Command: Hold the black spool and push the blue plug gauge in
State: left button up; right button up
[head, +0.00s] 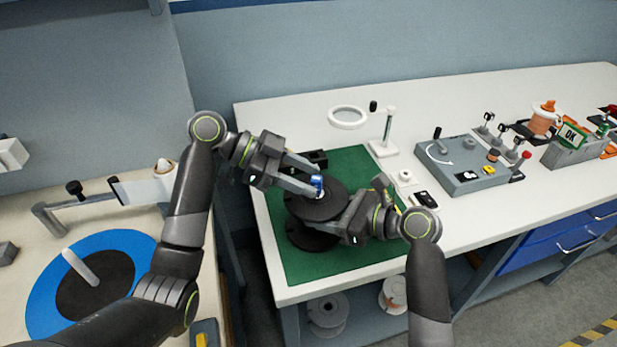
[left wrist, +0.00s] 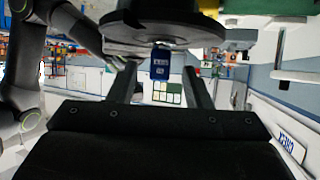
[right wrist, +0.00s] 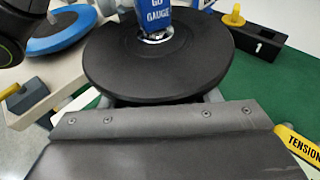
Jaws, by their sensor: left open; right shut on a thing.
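The black spool (head: 330,207) stands over the green mat (head: 290,262), with one flange above the other. My right gripper (head: 338,229) is shut on it from the right. In the right wrist view the spool's top flange (right wrist: 120,70) fills the middle. The blue plug gauge (head: 317,183) stands upright at the flange's centre, its metal end at the bore (right wrist: 157,18); how deep it sits is unclear. My left gripper (head: 314,190) is open, with its fingers on either side of the gauge. In the left wrist view the gauge (left wrist: 160,66) shows between the spread fingers, apart from both.
A white ring (head: 347,117) and a post on a white base (head: 384,150) stand behind the mat. A grey fixture box (head: 462,165) is to the right. A blue and black disc (head: 85,275) lies on the left bench.

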pick_arm(q)
jog(key=v, duration=1)
jog(key=shift+a+r, duration=0.2)
jog(key=shift+a, duration=0.15)
pick_arm(e)
jog(key=o, duration=1.2)
jog(key=shift+d, duration=0.1)
